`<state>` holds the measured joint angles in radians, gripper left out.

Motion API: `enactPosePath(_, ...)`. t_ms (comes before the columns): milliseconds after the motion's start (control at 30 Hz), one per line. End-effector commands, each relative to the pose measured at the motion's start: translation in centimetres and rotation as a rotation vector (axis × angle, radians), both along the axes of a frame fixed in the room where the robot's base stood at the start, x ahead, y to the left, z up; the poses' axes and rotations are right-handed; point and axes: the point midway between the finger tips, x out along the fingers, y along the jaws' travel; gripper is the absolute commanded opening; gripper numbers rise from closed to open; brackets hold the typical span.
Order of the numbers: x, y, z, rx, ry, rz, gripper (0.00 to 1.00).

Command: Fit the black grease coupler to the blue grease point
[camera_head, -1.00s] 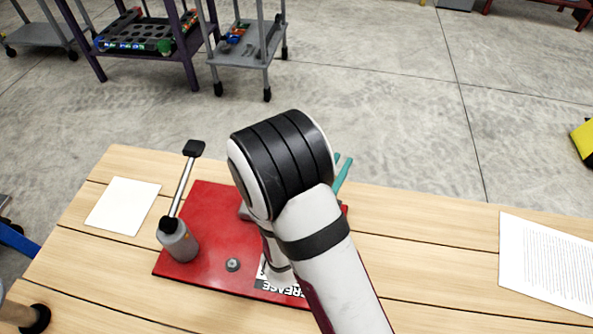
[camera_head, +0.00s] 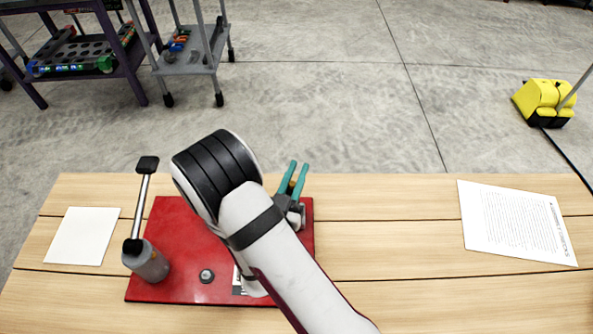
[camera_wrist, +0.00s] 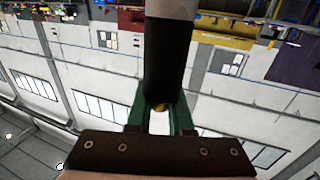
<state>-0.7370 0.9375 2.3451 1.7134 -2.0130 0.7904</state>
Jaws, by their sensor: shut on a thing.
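In the wrist view, my gripper (camera_wrist: 160,112) has green fingers closed on a black cylinder (camera_wrist: 165,60), which I take to be the black grease coupler. I see no blue grease point in either view.
A red board (camera_head: 140,289) lies on the wooden table (camera_head: 400,300). Paper sheets lie left (camera_head: 82,236) and right (camera_head: 515,224). The table's right side is otherwise clear.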

Motion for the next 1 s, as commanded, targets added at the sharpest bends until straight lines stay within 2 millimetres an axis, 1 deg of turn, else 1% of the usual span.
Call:
enactPosePath(433, 0.0, 0.0, -0.1, 0.0, 0.0, 0.0, 0.0)
enactPosePath(1000, 0.0, 0.0, -1.5, 0.0, 0.0, 0.0, 0.0)
